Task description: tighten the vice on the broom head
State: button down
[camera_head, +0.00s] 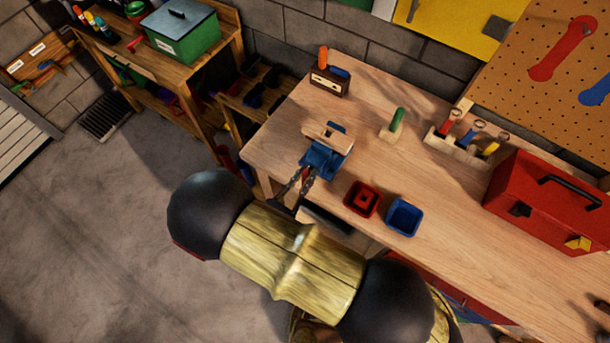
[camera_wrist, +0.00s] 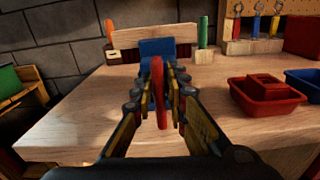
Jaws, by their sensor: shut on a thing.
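The blue vice (camera_head: 322,160) stands at the near left edge of the wooden workbench, and its top also shows in the wrist view (camera_wrist: 158,46). The wooden broom head (camera_head: 319,134) lies crosswise between the vice's jaws; in the wrist view it is a pale bar (camera_wrist: 128,39) behind my fingers. I cannot tell how tightly the jaws press on it. A red, upright vice handle (camera_wrist: 159,92) is in front of the vice. My gripper (camera_wrist: 160,84) is shut on this handle, one finger on each side. In the head view my gripper (camera_head: 303,181) reaches the vice's near side.
A red bin (camera_head: 361,199) with a red block inside and a blue bin (camera_head: 404,217) sit right of the vice. A red toolbox (camera_head: 545,200), a tool rack (camera_head: 457,147) and a green-handled wooden piece (camera_head: 396,121) stand farther right. The bench between is clear.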

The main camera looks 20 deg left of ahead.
jog(key=shift+a+m, duration=0.1)
jog(key=shift+m, duration=0.3)
jog(key=m+b, duration=0.2)
jog(key=m, duration=0.1)
jog(key=m+b, duration=0.1)
jog(key=m, duration=0.1)
jog(key=shift+d+f+b, duration=0.3)
jog(key=shift+b, duration=0.1)
jog(key=shift+s+d+f+m+b, duration=0.1)
jog(key=shift+m+b, duration=0.8)
jog(key=shift+m, duration=0.4)
jog(key=shift+d+m+b, duration=0.1)
jog(key=shift+m+b, duration=0.8)
jog(key=shift+m, duration=0.4)
jog(key=c, duration=2.1)
grip_release()
jog(key=shift+s, duration=0.15)
jog(key=shift+o, duration=1.1)
notch_tip(320, 180, up, 10)
